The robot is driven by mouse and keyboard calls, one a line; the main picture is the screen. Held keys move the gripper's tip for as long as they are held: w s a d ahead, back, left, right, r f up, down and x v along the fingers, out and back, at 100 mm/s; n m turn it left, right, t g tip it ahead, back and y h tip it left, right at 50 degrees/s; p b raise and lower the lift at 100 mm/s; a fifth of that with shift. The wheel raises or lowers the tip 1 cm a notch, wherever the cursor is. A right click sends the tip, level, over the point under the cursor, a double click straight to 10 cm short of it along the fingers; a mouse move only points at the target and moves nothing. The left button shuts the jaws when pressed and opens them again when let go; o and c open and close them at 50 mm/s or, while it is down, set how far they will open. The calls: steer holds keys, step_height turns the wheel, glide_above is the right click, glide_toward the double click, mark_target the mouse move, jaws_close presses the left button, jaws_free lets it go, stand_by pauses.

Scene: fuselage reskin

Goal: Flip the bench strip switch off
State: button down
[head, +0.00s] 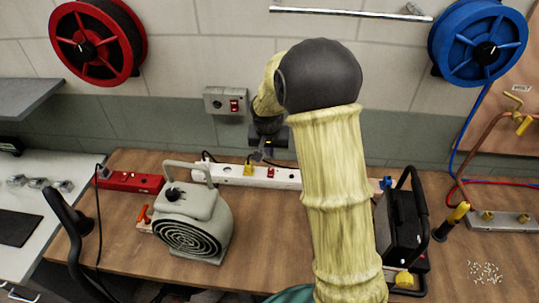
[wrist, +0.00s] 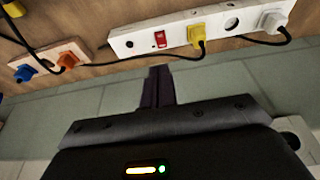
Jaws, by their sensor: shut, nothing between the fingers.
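The white bench strip (head: 225,176) lies along the back of the wooden bench. Its red rocker switch (head: 270,173) sits right of a yellow plug (head: 248,169). In the wrist view, the strip (wrist: 125,43) runs along the top, with the red switch (wrist: 160,39) left of the yellow plug (wrist: 197,32). My gripper (head: 262,156) is shut and empty, above and behind the strip near the switch. I cannot tell the rocker's position.
A grey fan heater (head: 187,222) stands in front of the strip. A red strip (head: 130,181) lies left. A wall box (head: 226,101) has another red switch. A black unit (head: 401,220) stands right. Another strip with blue and orange plugs (wrist: 68,58) shows in the wrist view.

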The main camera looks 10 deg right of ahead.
steer(key=s+d+r+n, duration=0.1)
steer(key=s, duration=1.1)
steer(key=s+d+r+n+y, duration=0.1)
steer(key=s+d+n, duration=0.1)
steer(key=s, duration=0.9)
steer(key=shift+s+r+g, duration=0.3)
steer(key=shift+s+g, duration=0.1)
